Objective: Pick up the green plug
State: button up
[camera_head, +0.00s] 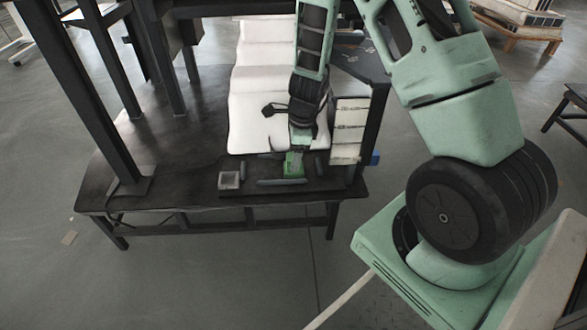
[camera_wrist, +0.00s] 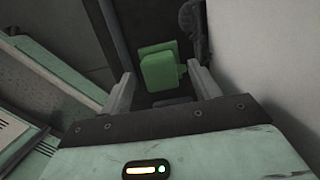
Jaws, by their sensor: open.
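The green plug (camera_wrist: 160,72) stands between the two fingers of my gripper (camera_wrist: 162,88) in the wrist view, near the fingertips. A gap shows between the plug and the finger on each side. In the head view the green plug (camera_head: 293,164) is low on the front part of the dark table, directly below my gripper (camera_head: 297,152), and partly covered by it. My gripper is open and points down over the plug.
A small grey square box (camera_head: 229,180) sits left of the plug on the dark table (camera_head: 190,170). A dark bar (camera_head: 282,182) lies in front of the plug. White panels (camera_head: 347,130) stand close on the right, and a white padded surface (camera_head: 250,115) lies behind.

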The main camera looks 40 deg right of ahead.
notch_tip(320, 180, down, 2)
jog(key=shift+a+f+b, duration=0.1)
jog(key=shift+b, duration=0.25)
jog(key=shift+w, duration=0.1)
jog(key=c, duration=1)
notch_tip(320, 180, up, 11)
jog(key=p, duration=0.7)
jog(key=shift+p, duration=0.4)
